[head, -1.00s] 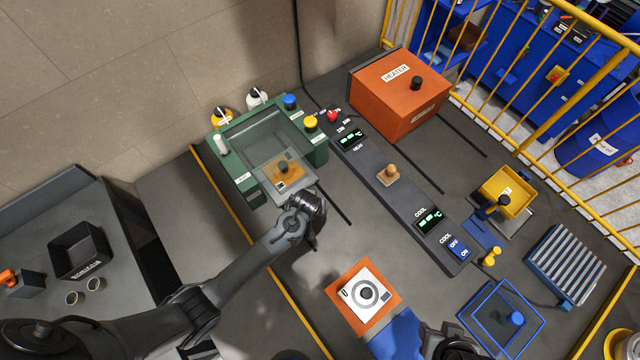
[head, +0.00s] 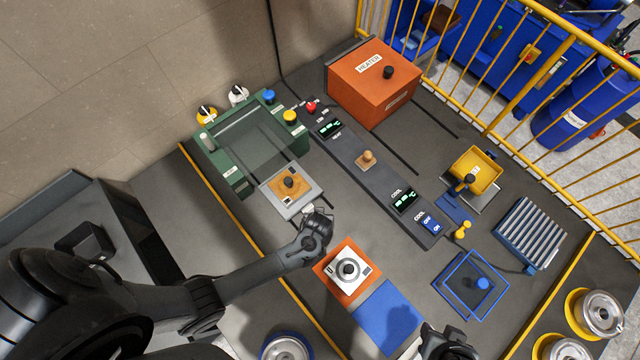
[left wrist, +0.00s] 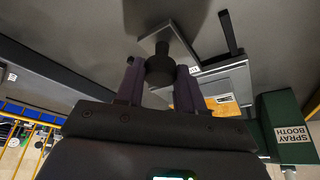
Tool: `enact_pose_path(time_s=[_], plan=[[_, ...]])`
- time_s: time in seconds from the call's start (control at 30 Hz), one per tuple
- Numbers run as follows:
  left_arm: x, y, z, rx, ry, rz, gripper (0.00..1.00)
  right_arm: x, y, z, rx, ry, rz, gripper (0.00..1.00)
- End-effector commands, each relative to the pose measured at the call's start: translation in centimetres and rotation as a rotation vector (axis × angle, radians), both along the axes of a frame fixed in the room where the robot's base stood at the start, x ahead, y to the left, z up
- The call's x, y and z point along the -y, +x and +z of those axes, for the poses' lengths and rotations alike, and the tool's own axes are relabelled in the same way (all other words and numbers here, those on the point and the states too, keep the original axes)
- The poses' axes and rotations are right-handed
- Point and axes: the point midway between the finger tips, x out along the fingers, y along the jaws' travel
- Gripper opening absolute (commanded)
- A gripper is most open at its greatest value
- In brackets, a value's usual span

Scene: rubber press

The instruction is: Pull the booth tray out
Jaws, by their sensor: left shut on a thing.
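My left gripper (head: 311,214) is at the tray's front edge. In the left wrist view my left gripper (left wrist: 160,84) is shut on the dark round tray handle (left wrist: 161,66). The tray also shows there behind the handle (left wrist: 228,84). My right gripper (head: 447,345) is at the bottom edge of the head view; its fingers are not clear.
An orange mat (head: 328,279) with a white plate (head: 348,271) lies right of my left gripper, with a blue mat (head: 388,317) below it. A dark control strip (head: 375,178) runs to the right. An orange heater (head: 372,82) stands at the back.

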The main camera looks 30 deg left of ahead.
Motion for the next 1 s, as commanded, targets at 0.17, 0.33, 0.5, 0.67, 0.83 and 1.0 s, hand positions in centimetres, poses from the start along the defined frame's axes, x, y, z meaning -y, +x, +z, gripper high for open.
enact_pose_path(time_s=[0.17,0.33,0.5,0.67,0.83,1.0], plan=[[-0.1,0.0,-0.1,0.001,0.001,0.002,0.39,-0.1,0.0,0.0,-0.001,0.004,-0.003,0.43],[0.0,0.0,-0.1,0.000,0.000,0.001,0.63,-0.2,0.0,0.0,0.000,0.007,-0.005,0.43],[0.0,0.0,0.0,0.000,0.000,0.001,0.63,-0.2,0.0,0.0,0.000,0.008,-0.006,0.43],[0.0,-0.1,0.2,0.000,0.000,0.001,0.63,-0.2,0.0,0.1,0.000,0.008,-0.006,0.43],[0.3,-0.6,1.6,0.001,0.000,0.001,0.63,-0.2,0.0,0.5,0.000,0.007,-0.004,0.43],[0.8,-1.5,4.3,0.002,-0.001,0.001,0.63,0.0,0.0,1.1,0.000,0.002,-0.002,0.43]])
